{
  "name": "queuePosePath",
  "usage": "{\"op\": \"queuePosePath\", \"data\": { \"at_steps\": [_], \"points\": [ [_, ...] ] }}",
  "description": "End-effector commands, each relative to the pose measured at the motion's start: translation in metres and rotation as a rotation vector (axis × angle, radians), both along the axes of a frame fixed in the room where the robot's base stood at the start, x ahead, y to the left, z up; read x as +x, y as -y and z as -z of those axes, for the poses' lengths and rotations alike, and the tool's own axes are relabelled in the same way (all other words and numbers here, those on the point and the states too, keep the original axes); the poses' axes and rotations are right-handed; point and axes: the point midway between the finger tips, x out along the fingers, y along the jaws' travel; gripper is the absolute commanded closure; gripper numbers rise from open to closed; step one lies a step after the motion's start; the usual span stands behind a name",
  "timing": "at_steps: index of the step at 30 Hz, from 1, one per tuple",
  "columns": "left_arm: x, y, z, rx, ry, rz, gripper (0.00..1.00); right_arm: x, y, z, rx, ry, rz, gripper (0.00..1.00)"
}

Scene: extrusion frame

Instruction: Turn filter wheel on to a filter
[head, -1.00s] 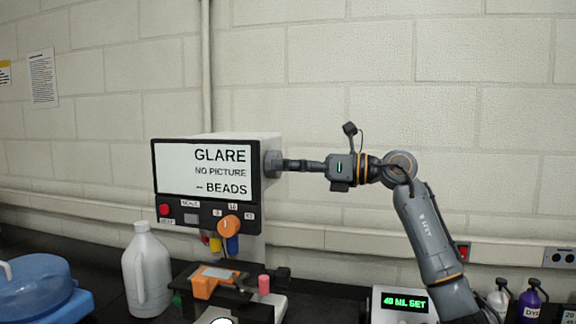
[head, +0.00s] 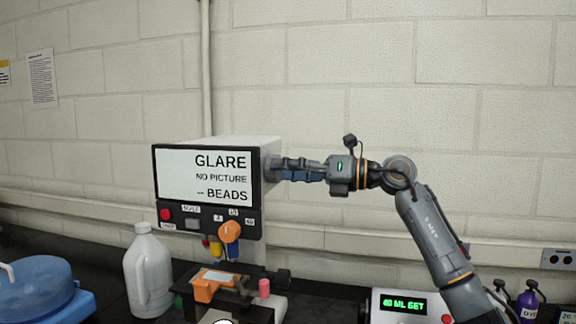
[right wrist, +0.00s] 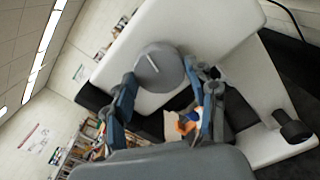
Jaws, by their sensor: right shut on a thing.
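The filter wheel is a grey round knob (head: 271,168) on the right side of the white instrument box (head: 245,144). In the right wrist view the knob (right wrist: 158,68) shows a short white mark on its face. My right gripper (head: 283,169) reaches it from the right and is shut on the knob, one finger on each side. The right wrist view shows both fingers (right wrist: 163,84) around it. The box's screen (head: 200,176) reads "GLARE", "NO PICTURE", "-- BEADS". My left gripper is not in view.
An orange knob (head: 229,231) and a red button (head: 166,214) sit below the screen. Under the box is a stage with an orange holder (head: 206,289). A white jug (head: 148,270) stands at left, a display reading "40 ML SET" (head: 403,304) at right.

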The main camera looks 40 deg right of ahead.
Motion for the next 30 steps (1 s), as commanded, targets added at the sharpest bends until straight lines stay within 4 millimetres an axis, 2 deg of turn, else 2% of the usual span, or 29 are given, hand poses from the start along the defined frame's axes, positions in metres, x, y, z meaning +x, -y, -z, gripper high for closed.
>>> {"op": "queuePosePath", "data": {
  "at_steps": [30],
  "points": [
    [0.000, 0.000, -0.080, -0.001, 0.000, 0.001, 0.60, 0.000, 0.000, -0.004, 0.725, -0.624, 0.003, 0.75]
  ]
}}
